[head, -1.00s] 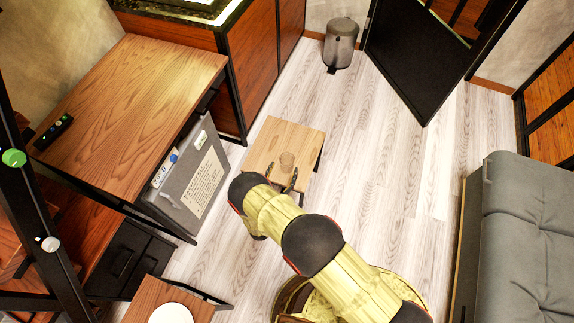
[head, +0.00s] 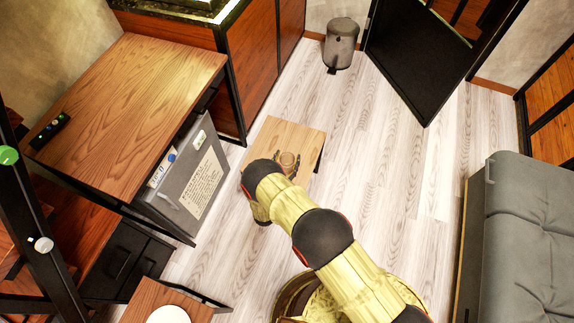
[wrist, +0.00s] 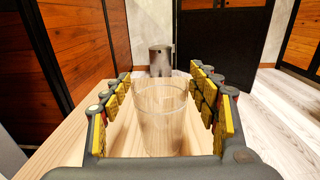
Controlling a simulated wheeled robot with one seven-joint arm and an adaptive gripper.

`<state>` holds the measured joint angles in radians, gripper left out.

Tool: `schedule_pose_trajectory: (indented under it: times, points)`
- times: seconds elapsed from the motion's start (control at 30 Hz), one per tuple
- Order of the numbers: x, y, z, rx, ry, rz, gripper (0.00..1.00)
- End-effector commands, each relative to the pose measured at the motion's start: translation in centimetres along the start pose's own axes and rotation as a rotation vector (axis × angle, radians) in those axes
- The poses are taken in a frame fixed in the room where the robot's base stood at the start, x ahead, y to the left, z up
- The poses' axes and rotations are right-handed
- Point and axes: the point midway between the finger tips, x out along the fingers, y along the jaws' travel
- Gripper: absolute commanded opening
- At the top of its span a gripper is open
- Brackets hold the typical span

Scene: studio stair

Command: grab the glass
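The clear glass (wrist: 160,118) stands upright on a small light-wood table (head: 266,141). In the wrist view it is between the two fingers of my gripper (wrist: 163,105), with a visible gap on each side. The fingers are apart and do not appear to touch it. In the head view the glass (head: 288,160) is small and partly hidden by my gripper (head: 287,162), whose fingers reach to either side of it.
A large wooden desk (head: 130,90) stands at the left, with a grey mini fridge (head: 198,180) below it. A grey bin (head: 340,45) stands behind, near a black door (head: 410,60). A grey sofa (head: 530,230) is at the right. The pale floor between is clear.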

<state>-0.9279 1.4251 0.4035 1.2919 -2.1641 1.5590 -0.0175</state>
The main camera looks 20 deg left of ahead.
Motion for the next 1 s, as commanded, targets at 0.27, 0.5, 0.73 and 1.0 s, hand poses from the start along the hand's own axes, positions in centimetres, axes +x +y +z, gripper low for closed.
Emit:
schedule_pose_trajectory:
  times: [0.27,0.5,0.73,1.0]
  points:
    - [-0.01,-0.01,-0.01,0.000,0.000,0.000,0.42]
    - [-0.02,-0.01,-0.01,0.000,0.000,0.000,0.28]
    - [-0.02,-0.01,-0.02,0.000,0.000,0.000,0.15]
    - [-0.01,-0.02,-0.02,0.000,0.000,0.000,0.00]
